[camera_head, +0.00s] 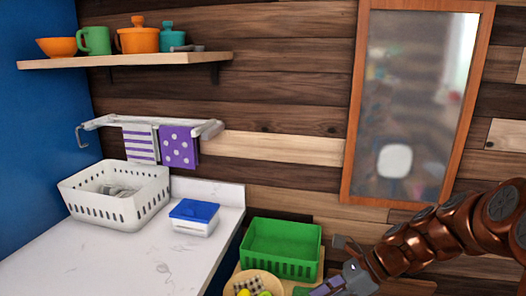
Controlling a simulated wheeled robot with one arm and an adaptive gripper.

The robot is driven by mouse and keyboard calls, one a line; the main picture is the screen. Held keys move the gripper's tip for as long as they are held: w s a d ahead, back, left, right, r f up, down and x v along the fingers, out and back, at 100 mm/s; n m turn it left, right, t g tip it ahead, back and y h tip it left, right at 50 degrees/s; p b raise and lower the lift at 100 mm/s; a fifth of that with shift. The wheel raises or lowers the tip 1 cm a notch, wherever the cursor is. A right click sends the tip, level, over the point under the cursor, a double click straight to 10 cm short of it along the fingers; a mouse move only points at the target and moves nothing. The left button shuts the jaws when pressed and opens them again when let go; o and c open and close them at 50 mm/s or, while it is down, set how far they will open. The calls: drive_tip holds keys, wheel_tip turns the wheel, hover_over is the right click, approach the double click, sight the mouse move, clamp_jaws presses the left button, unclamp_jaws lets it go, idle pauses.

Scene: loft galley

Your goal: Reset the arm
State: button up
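My arm reaches in from the right edge with copper-coloured links. My gripper (343,270) is at its lower left end, low in the picture, just right of a green crate. The gripper is small and partly cut off by the bottom edge, so I cannot tell whether it is open or shut. I see nothing clearly held in it.
A green crate (283,268) and a bowl (232,288) with fruit and a checked cloth stand close left of my gripper. The white counter (110,262) holds a white basket (128,212) and a blue-lidded box (195,226). A framed mirror (352,125) hangs behind my arm.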

drive_tip(key=s+a+n+g+h, duration=0.2)
drive_tip(key=s+n+h, duration=0.3)
drive_tip(key=s+n, duration=0.75)
drive_tip(key=s+d+n+h, duration=0.5)
drive_tip(key=s+d+n, duration=0.2)
drive_tip(key=s, duration=0.5)
drive_tip(key=shift+d+n, duration=0.15)
drive_tip(key=shift+n, duration=0.4)
